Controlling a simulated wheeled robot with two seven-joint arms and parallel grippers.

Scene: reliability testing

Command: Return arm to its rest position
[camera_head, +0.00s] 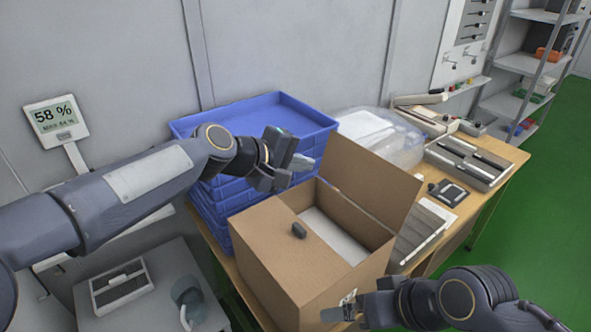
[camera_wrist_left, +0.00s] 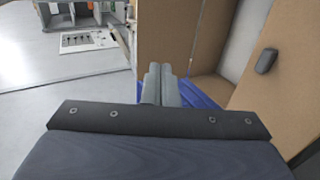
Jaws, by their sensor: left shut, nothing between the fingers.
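My left arm reaches in from the left in the head view. Its gripper (camera_head: 302,162) is shut and empty, over the blue crates and behind the open cardboard box (camera_head: 290,265). In the left wrist view the two grey fingers (camera_wrist_left: 160,82) lie together with nothing between them. My right gripper (camera_head: 340,309) is low in the head view, close by the box's front right side. Its finger gap is too small to make out.
Stacked blue crates (camera_head: 262,112) stand behind the box. A small dark object (camera_head: 299,230) shows at the box's opening. A clear plastic-wrapped bundle (camera_head: 385,135) and trays (camera_head: 467,162) occupy the table's right side. A display (camera_head: 56,118) stands left; green floor (camera_head: 560,170) is open at right.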

